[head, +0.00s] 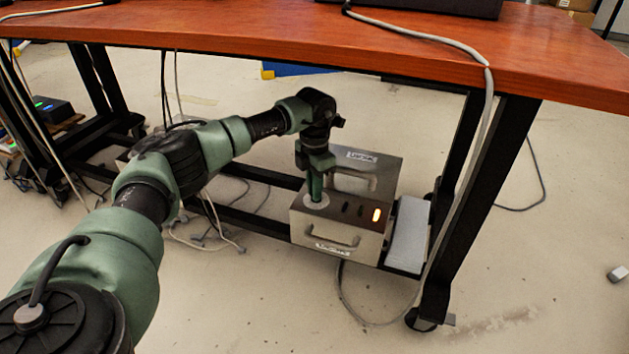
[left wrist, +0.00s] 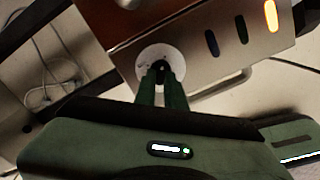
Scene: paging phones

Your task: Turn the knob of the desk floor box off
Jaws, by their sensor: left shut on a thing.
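The desk floor box (head: 372,215) is a metal box with handles under the wooden desk; it fills the top of the left wrist view (left wrist: 200,30). Its top panel has a round white dial plate (left wrist: 150,56) with the knob at its centre, mostly hidden by my fingers. Beside it are two dark indicators (head: 353,209) and one lit orange indicator (head: 376,214), the one farthest from the dial. My left gripper (head: 316,198) points down at the dial, its fingers closed on the knob; the fingers also show in the left wrist view (left wrist: 161,75). My right gripper is not in view.
The desk top (head: 300,40) spans above the box. A black desk leg (head: 470,200) stands right of it, with a grey cable running down. Cables (head: 210,225) lie on the floor to the left. A light grey block (head: 408,232) sits against the box's right side.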

